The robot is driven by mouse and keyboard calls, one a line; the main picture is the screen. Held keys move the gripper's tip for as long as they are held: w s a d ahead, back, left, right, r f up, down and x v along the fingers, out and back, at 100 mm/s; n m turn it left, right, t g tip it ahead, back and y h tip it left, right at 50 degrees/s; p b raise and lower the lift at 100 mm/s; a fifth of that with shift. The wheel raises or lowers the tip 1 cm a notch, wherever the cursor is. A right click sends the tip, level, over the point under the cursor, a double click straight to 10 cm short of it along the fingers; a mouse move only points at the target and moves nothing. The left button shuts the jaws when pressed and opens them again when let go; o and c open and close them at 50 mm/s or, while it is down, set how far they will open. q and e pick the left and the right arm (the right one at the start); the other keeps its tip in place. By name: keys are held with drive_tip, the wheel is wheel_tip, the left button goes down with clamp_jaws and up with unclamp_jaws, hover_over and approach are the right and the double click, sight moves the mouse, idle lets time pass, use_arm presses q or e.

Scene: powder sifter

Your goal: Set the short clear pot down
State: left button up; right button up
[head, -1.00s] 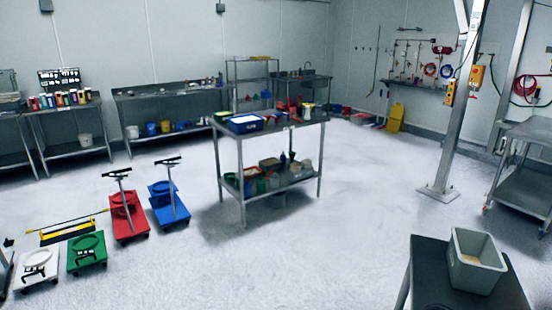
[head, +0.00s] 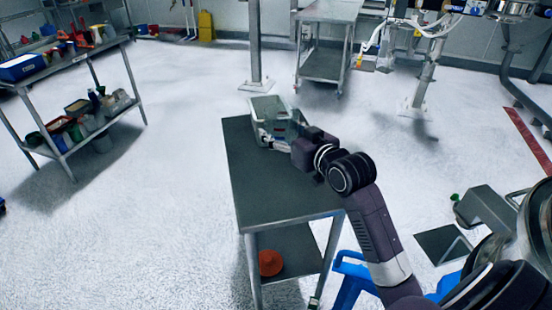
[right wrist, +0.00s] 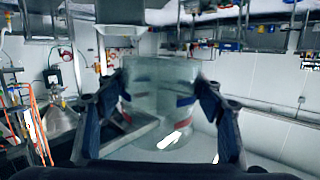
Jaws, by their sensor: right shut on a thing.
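The short clear pot (right wrist: 160,95) is between the two fingers of my right gripper (right wrist: 162,110) in the right wrist view. It is see-through, and the fingers press on its sides. In the head view my right gripper (head: 272,138) is at the far end of a dark-topped table (head: 265,180), close to a grey bin (head: 268,104). The pot is hard to make out there against the bin. I cannot tell whether its base touches anything. My left gripper is not in view.
The near part of the tabletop is bare. An orange-red object (head: 271,262) lies on its lower shelf. A blue stand (head: 352,280) is right of the table. A loaded steel table (head: 75,60) stands at the left, with open floor between.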

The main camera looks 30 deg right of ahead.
drive_tip(key=shift+w+d+r+h, duration=0.3)
drive_tip(key=shift+w+d+r, duration=0.15)
drive_tip(key=shift+d, duration=0.1)
drive_tip(key=shift+d+f+t, duration=0.1)
drive_tip(key=shift+d+t, duration=0.1)
drive_tip(key=shift+t, duration=0.1)
hover_over(283, 187)
wheel_tip(283, 187, down, 15)
drive_tip(key=shift+s+f+b, duration=0.1)
drive_tip(key=shift+s+b, duration=0.05)
drive_tip(key=shift+b, duration=0.15)
wheel_tip(283, 187, down, 4)
drive_tip(key=shift+f, duration=0.1)
drive_tip(key=shift+f+b, duration=0.15)
drive_tip(key=shift+b, duration=0.15)
drive_tip(key=o, duration=1.3)
